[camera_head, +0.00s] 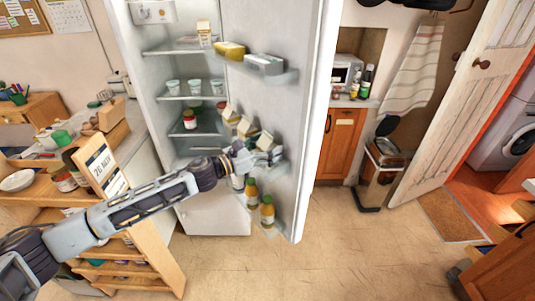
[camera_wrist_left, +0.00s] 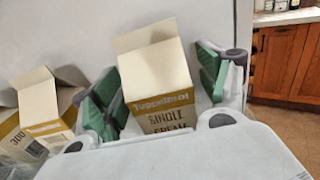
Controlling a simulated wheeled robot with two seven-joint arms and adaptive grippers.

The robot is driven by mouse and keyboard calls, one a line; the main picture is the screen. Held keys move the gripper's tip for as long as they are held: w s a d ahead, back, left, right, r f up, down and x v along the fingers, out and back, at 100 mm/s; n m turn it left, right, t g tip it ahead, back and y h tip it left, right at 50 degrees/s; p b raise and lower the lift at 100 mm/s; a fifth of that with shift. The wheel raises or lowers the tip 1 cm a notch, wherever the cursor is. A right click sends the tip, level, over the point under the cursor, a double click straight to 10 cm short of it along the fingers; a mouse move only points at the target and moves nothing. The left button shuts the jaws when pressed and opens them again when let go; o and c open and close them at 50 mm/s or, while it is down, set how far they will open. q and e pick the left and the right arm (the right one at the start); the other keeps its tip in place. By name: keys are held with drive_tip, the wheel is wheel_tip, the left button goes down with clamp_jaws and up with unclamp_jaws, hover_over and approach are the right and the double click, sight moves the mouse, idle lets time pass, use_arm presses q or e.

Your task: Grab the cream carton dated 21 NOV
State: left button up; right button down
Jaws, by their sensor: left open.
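A cream carton with an ochre band lettered "SINGLE CREAM" stands between my finger pads in the left wrist view (camera_wrist_left: 155,75). No date can be read on it. Another carton (camera_wrist_left: 45,105) with an ochre side is to its left. In the head view, cartons stand in the door shelf of the open fridge, one (camera_head: 265,141) right by my left gripper (camera_head: 258,156). My left gripper is open, with one green pad on each side of the carton; whether they touch it I cannot tell. My right gripper is not in view.
The open fridge door (camera_head: 285,30) rises just right of my left gripper. Orange bottles (camera_head: 267,212) stand in the lower door shelf. Cups and a jar (camera_head: 190,119) sit on the fridge shelves.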

use_arm(q)
drive_tip(key=c, duration=1.3)
drive_tip(key=shift+r, duration=0.15)
drive_tip(key=shift+r+p, duration=0.55)
drive_tip(key=shift+r, duration=4.3)
